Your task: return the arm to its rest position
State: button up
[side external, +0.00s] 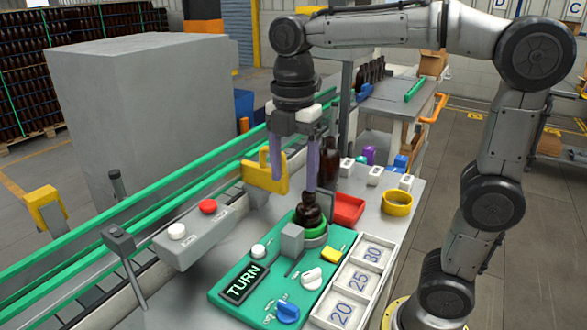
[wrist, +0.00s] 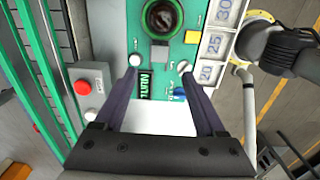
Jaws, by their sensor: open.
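My gripper (side external: 293,184) hangs pointing down above the work table, its two purple-grey fingers spread apart with nothing between them. In the wrist view, my gripper (wrist: 158,76) shows both fingertips over the green panel, near the white knobs. A dark amber bottle (side external: 312,212) stands in a green round holder (side external: 316,238) on the panel. My arm reaches in from the right, bent high over the table.
A button box (side external: 185,252), yellow bracket (side external: 264,178) and green-railed conveyor stand left. Open floor lies at right.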

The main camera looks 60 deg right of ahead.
jog(key=shift+r, duration=0.25)
jog(key=s+d+m+t, duration=0.2)
jog(key=s, duration=0.5)
jog(key=s+f+m+t, duration=0.3)
jog(key=s+f+m, duration=0.2)
jog(key=m, duration=1.1)
notch_tip(320, 180, down, 3)
jog(key=shift+d+r+t, duration=0.1)
jog(key=shift+d+t, duration=0.1)
jog(key=shift+t, duration=0.1)
